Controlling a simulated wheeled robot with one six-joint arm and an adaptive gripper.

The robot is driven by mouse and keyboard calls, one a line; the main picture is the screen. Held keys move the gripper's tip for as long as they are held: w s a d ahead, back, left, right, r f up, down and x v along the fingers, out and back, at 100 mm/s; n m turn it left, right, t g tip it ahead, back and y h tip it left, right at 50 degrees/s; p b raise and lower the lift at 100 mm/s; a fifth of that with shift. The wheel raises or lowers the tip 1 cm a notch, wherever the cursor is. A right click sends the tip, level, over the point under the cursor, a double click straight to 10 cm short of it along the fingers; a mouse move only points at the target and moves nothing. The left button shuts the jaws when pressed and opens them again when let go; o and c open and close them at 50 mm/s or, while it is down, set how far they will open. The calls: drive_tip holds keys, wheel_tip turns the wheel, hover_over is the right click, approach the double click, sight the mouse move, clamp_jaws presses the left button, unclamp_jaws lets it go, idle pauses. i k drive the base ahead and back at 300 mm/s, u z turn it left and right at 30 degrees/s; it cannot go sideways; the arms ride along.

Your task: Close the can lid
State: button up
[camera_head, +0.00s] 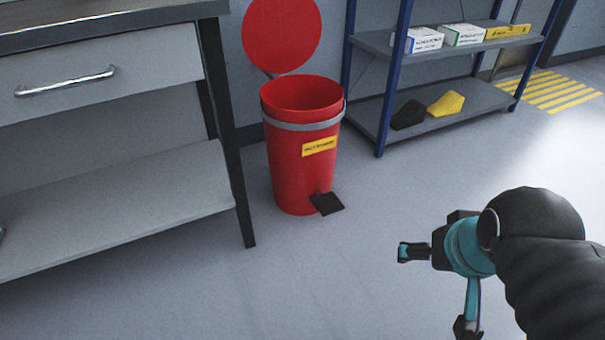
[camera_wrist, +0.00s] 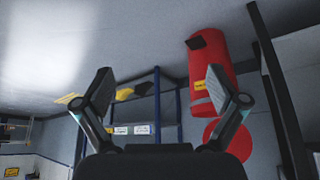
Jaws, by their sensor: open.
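A red can (camera_head: 303,165) with a grey band and a yellow label stands upright on the floor in the head view. Its round red lid (camera_head: 282,36) is raised, standing up behind the open rim. A black pedal (camera_head: 326,203) sticks out at the can's foot. My gripper (camera_head: 432,290) is at the lower right, open and empty, apart from the can. In the wrist view, which is upside down, the can (camera_wrist: 212,72) and the lid (camera_wrist: 228,135) show at the right, partly behind one finger of my gripper (camera_wrist: 158,85).
A workbench (camera_head: 120,185) with a drawer and lower shelf stands left of the can. A blue-framed shelf rack (camera_head: 375,125) with boxes (camera_head: 463,34) and black and yellow wedges (camera_head: 446,103) stands right of it. The floor in front of the can is clear.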

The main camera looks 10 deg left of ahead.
sight(279, 37)
drive_tip(key=u, duration=1.75)
drive_tip(key=i, duration=1.3)
drive_tip(key=z, duration=2.1)
